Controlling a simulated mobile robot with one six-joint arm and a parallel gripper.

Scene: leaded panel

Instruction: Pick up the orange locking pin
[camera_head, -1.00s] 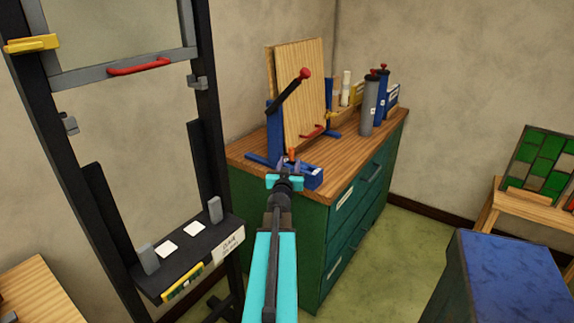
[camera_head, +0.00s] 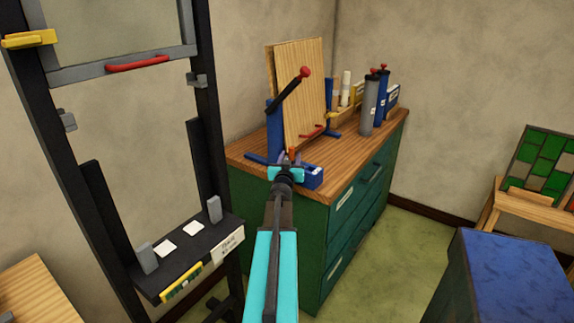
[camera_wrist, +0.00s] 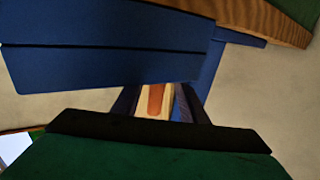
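The orange locking pin (camera_head: 292,152) stands at the near end of the blue stand on the wooden cabinet top. Its lower part is hidden behind my gripper. In the wrist view an orange strip, the pin (camera_wrist: 155,98), shows between the two dark fingers, with pale gaps beside it. My gripper (camera_head: 288,162), with a turquoise body, is at the pin in the head view. The fingers look apart, one on each side of the pin, and I see no clear contact.
The blue stand (camera_head: 274,130) holds upright wooden boards (camera_head: 303,90) and has a black lever with a red knob (camera_head: 305,72). A blue block (camera_head: 312,176) sits right of my gripper. Grey and blue canisters (camera_head: 370,105) stand farther back. A black frame (camera_head: 205,130) rises at left.

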